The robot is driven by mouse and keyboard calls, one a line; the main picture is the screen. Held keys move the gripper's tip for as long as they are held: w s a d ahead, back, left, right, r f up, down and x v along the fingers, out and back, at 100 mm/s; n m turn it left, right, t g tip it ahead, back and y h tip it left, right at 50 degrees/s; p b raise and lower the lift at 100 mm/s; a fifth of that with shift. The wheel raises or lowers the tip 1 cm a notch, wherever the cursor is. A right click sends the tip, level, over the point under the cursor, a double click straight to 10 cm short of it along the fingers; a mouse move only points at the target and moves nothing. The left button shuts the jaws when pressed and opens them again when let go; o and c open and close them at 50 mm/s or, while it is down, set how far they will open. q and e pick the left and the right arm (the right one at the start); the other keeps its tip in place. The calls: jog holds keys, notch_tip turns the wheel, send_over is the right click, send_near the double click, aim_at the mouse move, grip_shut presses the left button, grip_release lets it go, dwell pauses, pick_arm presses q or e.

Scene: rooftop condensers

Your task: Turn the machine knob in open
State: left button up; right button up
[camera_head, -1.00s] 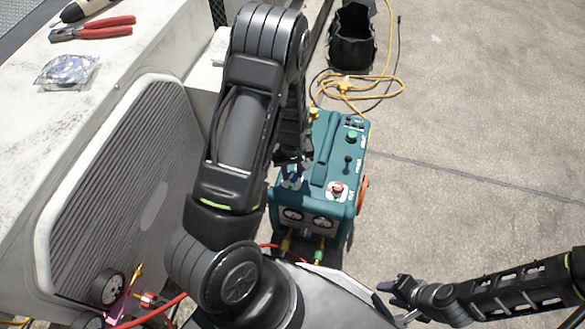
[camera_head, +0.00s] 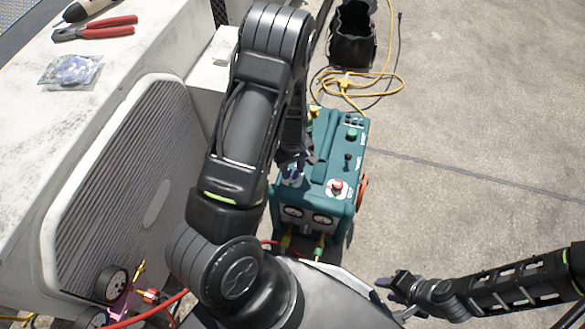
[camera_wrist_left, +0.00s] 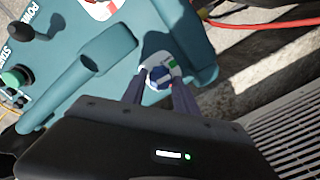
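The teal machine (camera_head: 330,150) stands on the ground beyond my base, with buttons, switches and gauges. In the left wrist view, a blue knob (camera_wrist_left: 158,77) sits on a white and green label at the corner of the machine's top (camera_wrist_left: 85,75). My left gripper (camera_wrist_left: 159,82) has a finger on each side of this knob, tips at its height; contact is not clear. In the head view my left gripper (camera_head: 291,168) is over the machine's near left corner, and the arm partly hides it. My right gripper (camera_head: 388,296) is open and empty, low and away from the machine.
A white condenser unit (camera_head: 55,130) with a grille stands on the left, bearing red pliers (camera_head: 95,30) and a plastic bag (camera_head: 70,71). A black bag (camera_head: 352,40) and yellow cord (camera_head: 375,80) lie behind the machine. The concrete at right is clear.

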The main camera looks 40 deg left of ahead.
aim_at(292, 171)
pick_arm(q)
jog(key=o, duration=0.3)
notch_tip(292, 171, up, 8)
jog(key=p, duration=0.2)
jog(key=shift+f+p, duration=0.1)
jog(key=shift+p, duration=0.3)
dwell(0.4)
